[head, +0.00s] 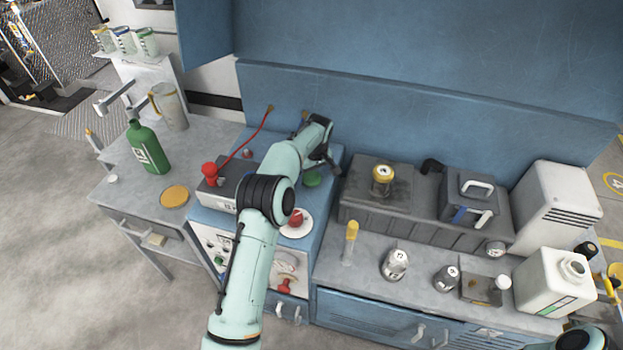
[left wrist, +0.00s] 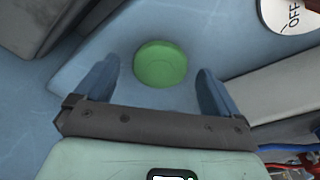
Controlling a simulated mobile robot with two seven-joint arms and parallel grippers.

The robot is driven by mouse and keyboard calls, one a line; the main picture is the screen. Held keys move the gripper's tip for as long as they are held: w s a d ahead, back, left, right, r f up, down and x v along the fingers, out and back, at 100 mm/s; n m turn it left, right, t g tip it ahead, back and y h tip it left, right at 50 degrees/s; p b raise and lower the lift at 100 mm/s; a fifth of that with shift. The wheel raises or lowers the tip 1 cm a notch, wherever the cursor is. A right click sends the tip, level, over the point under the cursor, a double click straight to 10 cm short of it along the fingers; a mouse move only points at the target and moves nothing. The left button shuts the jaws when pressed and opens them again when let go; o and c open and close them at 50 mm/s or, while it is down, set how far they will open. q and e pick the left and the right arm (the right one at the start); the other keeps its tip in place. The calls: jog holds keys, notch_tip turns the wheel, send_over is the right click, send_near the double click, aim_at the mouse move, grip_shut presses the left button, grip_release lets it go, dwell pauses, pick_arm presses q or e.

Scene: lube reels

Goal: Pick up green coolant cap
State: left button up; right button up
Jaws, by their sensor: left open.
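The green coolant cap (head: 312,180) is a small round disc lying on the blue surface of the middle cabinet, just below my left gripper (head: 325,162) in the head view. In the left wrist view, the green cap (left wrist: 160,64) lies between and slightly beyond the two blue fingertips of my left gripper (left wrist: 158,72). That gripper is open and empty, with a gap between the cap and each finger. I cannot tell how high the fingers are above the cap. My right gripper is not in view.
A red-topped unit (head: 211,176) with a red hose stands left of my left arm. A dark grey box (head: 370,215) is close on the right. A white OFF dial (left wrist: 290,14) is at the wrist view's upper right. A green bottle (head: 148,148) stands on the left table.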

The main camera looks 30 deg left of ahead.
pick_arm(q)
jog(key=shift+w+a+f, duration=0.15)
jog(key=shift+f, duration=0.65)
jog(key=shift+r, duration=0.1)
jog(key=c, duration=1.2)
